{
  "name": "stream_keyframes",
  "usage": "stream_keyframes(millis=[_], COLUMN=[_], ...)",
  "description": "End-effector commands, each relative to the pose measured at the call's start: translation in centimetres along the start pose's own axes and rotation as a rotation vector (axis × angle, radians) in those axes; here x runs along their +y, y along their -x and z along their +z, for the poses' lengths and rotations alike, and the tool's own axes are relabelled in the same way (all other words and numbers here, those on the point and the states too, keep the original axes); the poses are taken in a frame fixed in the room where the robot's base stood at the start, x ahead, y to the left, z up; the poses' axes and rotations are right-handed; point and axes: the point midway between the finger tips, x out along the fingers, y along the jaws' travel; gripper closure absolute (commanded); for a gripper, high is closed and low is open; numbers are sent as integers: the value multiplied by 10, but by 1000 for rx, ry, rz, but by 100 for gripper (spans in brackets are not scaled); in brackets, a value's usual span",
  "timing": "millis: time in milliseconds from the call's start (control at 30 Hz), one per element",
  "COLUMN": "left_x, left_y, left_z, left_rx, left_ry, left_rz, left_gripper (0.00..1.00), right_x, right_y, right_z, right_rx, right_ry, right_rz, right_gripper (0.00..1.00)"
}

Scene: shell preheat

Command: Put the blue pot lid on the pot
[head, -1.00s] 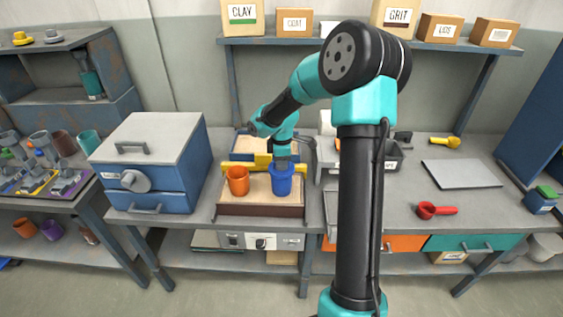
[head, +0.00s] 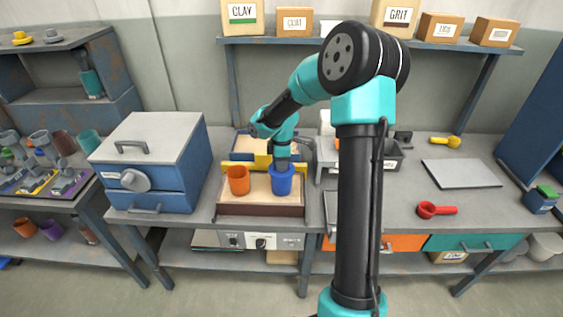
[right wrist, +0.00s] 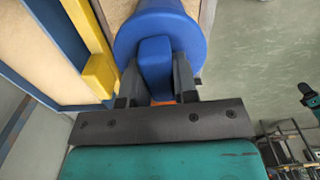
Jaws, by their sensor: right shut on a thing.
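A blue cup-shaped vessel (head: 281,182) stands in the wood-floored tray (head: 258,210), close beside an orange cup (head: 238,180). My right gripper (head: 281,163) is at its rim, on the far side. In the right wrist view my right gripper (right wrist: 155,85) is shut on a blue block-like handle (right wrist: 155,62) that sticks out from the round blue vessel (right wrist: 160,22). I cannot tell whether the vessel's base touches the tray. I make out no separate blue pot lid or pot. My left gripper is not in view.
A blue cabinet (head: 150,165) with a grey top stands to the left. A blue tray with a yellow front (head: 246,157) lies behind the vessels. A grey plate (head: 461,173) and red scoop (head: 435,210) lie on the right bench (head: 400,215), with free room around them.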

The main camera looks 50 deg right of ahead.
Motion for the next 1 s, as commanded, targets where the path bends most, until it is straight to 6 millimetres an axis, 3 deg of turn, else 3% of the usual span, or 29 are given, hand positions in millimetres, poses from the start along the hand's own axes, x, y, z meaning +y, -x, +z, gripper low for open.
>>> stream_keyframes(millis=[400,433,500,1000], left_x=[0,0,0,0], left_y=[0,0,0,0], left_z=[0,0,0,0], left_rx=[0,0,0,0], left_ry=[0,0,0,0], left_rz=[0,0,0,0], left_gripper=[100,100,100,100], right_x=[0,0,0,0], right_y=[-6,-6,-6,6], right_z=[0,0,0,0], right_rx=[-1,-1,-1,0], right_ry=[0,0,0,1], right_rz=[0,0,0,3], right_gripper=[96,70,63,62])
